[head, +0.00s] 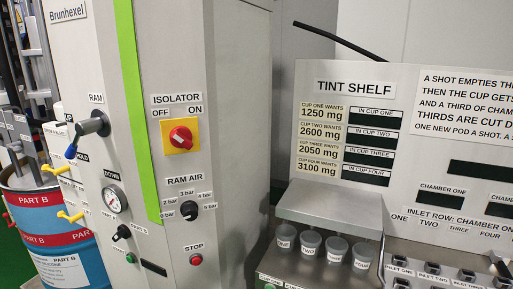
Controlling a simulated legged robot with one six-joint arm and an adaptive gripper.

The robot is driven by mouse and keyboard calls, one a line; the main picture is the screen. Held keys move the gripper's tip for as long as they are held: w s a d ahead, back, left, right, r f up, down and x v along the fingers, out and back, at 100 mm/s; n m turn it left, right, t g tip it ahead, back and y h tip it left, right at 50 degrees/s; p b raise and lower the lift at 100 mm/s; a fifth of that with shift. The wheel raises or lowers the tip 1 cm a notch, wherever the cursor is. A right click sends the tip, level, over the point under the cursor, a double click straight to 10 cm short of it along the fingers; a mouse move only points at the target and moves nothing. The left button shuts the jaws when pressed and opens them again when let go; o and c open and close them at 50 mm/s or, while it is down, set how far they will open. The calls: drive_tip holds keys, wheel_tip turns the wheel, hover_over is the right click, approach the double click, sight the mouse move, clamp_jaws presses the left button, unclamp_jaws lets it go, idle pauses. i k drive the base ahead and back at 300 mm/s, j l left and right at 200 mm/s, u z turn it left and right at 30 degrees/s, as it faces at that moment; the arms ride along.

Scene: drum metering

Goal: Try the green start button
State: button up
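A small green button (130,257) sits low on the left face of the grey cabinet (236,130). Its label is too small to read. A second green button (269,286) shows at the bottom edge, at the lower left of the tint shelf unit, and is partly cut off. I cannot tell from the lettering which one is the start button. A red button (195,260) labelled STOP is on the cabinet's front face. My gripper is not in view.
A red isolator knob (180,137) on a yellow plate and a black ram air knob (189,210) are above STOP. A pressure gauge (115,198) is on the left face. Cups (310,243) stand under the tint shelf. A Part B drum (45,225) is at left.

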sight(129, 258)
drive_tip(key=u, duration=1.45)
